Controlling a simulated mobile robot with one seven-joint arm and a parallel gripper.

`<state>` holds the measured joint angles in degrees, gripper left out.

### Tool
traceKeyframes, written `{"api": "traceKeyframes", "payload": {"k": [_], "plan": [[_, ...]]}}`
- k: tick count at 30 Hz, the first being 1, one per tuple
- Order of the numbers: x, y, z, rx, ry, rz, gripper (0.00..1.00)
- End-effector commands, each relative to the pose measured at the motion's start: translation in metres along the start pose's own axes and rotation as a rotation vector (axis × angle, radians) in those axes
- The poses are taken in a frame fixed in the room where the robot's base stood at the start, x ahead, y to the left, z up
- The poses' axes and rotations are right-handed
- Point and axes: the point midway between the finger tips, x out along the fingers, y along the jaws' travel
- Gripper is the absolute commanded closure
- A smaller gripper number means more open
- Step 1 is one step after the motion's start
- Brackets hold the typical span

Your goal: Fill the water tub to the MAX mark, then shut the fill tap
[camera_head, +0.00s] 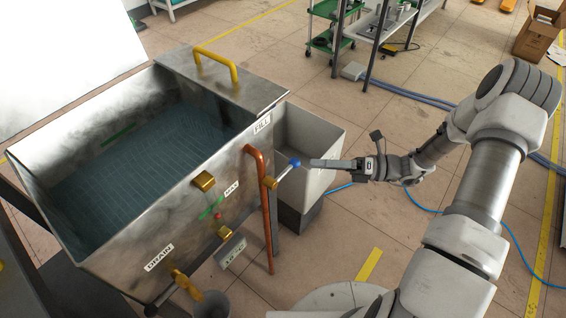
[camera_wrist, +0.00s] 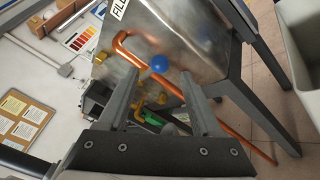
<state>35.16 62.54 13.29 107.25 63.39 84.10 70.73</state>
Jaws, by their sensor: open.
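The metal water tub (camera_head: 60,160) holds bluish water (camera_head: 150,165), its surface well below the rim. A green stripe (camera_head: 118,136) marks its inner wall, seemingly above the water. On the front, a gauge between two brass fittings has a MAX label (camera_head: 231,187), a green mark (camera_head: 212,207) and a small red piece (camera_head: 217,215) lower down. The fill tap's blue knob (camera_head: 294,162) sticks out right beside the copper pipe (camera_head: 266,215). My gripper (camera_head: 313,163) is open just right of the knob. In the wrist view the knob (camera_wrist: 160,63) shows between the fingertips (camera_wrist: 159,74); contact cannot be told.
A brass drain tap (camera_head: 186,285) sits low on the front above a grey bucket (camera_head: 212,302). A pale open bin (camera_head: 325,150) stands right of the tub, close behind my gripper. A green cart (camera_head: 325,30) and blue hoses (camera_head: 410,95) are farther back. Floor at right is open.

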Motion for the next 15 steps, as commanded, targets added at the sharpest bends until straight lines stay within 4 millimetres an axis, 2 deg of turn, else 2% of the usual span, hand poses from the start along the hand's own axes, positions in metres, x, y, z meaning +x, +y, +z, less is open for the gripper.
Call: {"api": "traceKeyframes", "payload": {"k": [1,6,12,15], "plan": [[0.013,-0.001,-0.002,0.001,0.002,0.003,0.34],[0.049,-0.001,-0.002,-0.001,0.002,0.003,0.34],[0.08,-0.001,-0.001,-0.001,0.002,0.001,0.34],[0.089,0.0,-0.001,-0.001,0.001,0.001,0.34]]}}
